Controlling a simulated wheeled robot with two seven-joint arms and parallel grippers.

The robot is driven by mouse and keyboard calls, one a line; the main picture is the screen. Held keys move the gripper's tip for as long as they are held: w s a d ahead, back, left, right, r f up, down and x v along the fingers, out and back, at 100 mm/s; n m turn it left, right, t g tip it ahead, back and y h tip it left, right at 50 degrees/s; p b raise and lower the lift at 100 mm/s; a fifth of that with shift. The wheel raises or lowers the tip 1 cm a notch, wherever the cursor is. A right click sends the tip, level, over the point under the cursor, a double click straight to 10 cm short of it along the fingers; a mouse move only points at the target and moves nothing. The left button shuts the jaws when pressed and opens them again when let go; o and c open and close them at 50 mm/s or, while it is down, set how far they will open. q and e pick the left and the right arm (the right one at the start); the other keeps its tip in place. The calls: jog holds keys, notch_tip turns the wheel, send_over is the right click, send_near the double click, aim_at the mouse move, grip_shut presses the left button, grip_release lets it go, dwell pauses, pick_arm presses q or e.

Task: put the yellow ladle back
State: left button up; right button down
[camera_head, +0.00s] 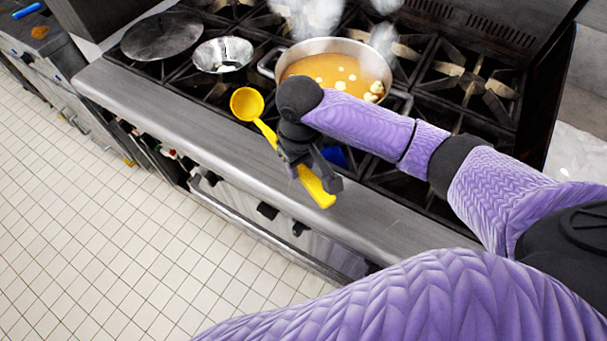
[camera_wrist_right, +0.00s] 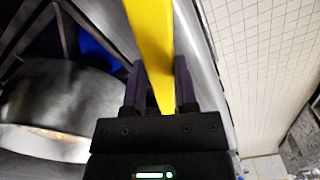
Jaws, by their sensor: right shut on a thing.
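The yellow ladle (camera_head: 247,104) is held over the front edge of the stove in the head view. Its bowl points to the upper left and its handle end to the lower right. My right gripper (camera_head: 309,176) is shut on the ladle's handle. In the right wrist view the yellow handle (camera_wrist_right: 152,45) runs between the two fingers of the right gripper (camera_wrist_right: 159,85). My left gripper is not in view.
A steaming pot of orange soup (camera_head: 318,46) with pale pieces stands on the stove behind my right gripper. A small metal bowl (camera_head: 223,55) and a dark round lid (camera_head: 161,36) lie to its left. A blue thing (camera_head: 334,156) shows beside my gripper. Tiled floor is clear at left.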

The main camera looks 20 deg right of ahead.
notch_tip(320, 180, down, 5)
jog(key=shift+r+b, duration=0.15)
jog(key=shift+b, duration=0.55)
